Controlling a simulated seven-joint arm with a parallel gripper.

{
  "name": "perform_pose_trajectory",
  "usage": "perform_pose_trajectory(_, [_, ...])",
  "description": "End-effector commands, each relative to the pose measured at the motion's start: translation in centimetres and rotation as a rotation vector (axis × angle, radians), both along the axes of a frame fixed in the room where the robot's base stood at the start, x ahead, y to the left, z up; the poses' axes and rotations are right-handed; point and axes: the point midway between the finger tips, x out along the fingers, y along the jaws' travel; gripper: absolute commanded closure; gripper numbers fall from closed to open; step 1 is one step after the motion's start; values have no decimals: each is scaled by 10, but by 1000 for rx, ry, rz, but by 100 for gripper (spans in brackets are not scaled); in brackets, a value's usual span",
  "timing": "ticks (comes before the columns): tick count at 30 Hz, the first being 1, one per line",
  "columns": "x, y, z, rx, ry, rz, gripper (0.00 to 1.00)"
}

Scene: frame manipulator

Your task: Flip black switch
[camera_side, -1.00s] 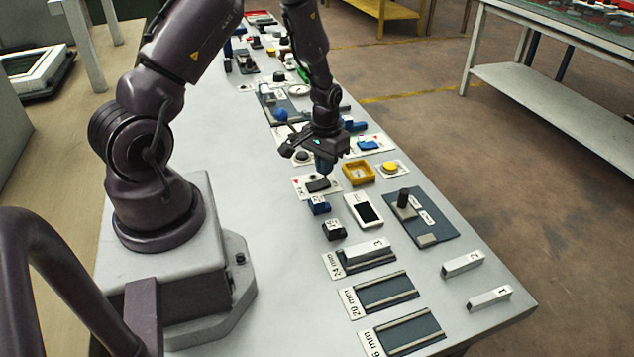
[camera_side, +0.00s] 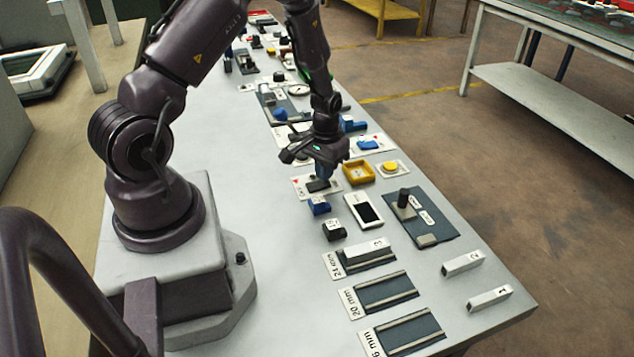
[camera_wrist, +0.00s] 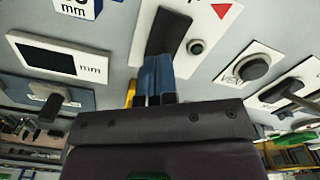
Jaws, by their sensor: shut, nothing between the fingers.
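The black switch (camera_side: 316,186) is a dark rocker on a white plate (camera_side: 299,184) near the middle of the table. My gripper (camera_side: 323,176) points down over the switch. In the wrist view, the blue fingers of my gripper (camera_wrist: 156,66) are together, with nothing between them, at one end of the switch. I cannot tell whether they touch it. The fingers hide part of that end.
A yellow box (camera_side: 358,173) and a yellow button (camera_side: 390,167) are right of the switch. A blue block (camera_side: 319,206) and a white panel with a black window (camera_side: 364,211) stand in front. A round dark button (camera_wrist: 254,66) shows in the wrist view.

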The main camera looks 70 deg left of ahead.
Motion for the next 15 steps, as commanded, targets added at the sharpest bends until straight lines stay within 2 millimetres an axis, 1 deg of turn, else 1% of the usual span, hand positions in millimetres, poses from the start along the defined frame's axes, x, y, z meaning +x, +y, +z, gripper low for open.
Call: perform_pose_trajectory(15, [0,0,-8,0,1,0,100])
